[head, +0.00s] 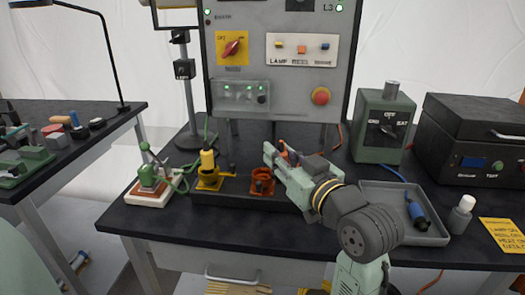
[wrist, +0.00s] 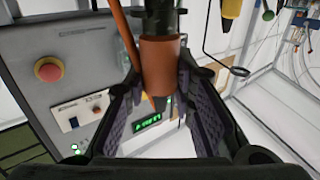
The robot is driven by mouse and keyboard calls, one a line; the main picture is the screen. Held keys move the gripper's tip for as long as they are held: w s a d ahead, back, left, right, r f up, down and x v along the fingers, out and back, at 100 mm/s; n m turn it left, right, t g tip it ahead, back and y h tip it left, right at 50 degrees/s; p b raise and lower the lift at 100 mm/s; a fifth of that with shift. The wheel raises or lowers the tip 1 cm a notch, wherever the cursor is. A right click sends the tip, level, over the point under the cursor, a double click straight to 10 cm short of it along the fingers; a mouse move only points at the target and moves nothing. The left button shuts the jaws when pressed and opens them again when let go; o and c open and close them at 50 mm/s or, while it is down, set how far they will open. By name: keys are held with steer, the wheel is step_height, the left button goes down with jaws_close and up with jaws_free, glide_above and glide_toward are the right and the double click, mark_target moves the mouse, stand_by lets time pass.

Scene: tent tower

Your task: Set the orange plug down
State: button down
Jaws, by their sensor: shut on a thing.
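The orange plug (wrist: 160,62) is between the two fingers of my gripper (wrist: 162,85) in the wrist view, with a dark part at its top edge. My gripper is shut on it. In the head view my gripper (head: 275,158) is above the table at the middle, just right of and above an orange socket (head: 262,186). There the plug is mostly hidden by the gripper; only a small orange bit shows behind it.
A yellow plug (head: 207,160) stands in a yellow socket (head: 208,184) to the left. A grey tray (head: 432,238) at right holds a blue plug (head: 417,212). A control panel (head: 275,95) rises behind. A green box (head: 384,128) and white bottle (head: 461,214) stand farther right.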

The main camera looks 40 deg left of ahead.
steer(key=a, duration=0.2)
steer(key=w+a+f+p, duration=0.1)
steer(key=a, duration=0.1)
steer(key=w+a+f, duration=0.1)
steer(key=a, duration=0.1)
steer(key=shift+w+a+f+p, duration=0.2)
steer(key=shift+a+f+p, duration=0.1)
steer(key=shift+a, duration=0.1)
steer(key=shift+f+p, duration=0.3)
steer(key=shift+f, duration=0.3)
steer(key=c, duration=1.4)
jaws_free()
steer(key=shift+o, duration=0.2)
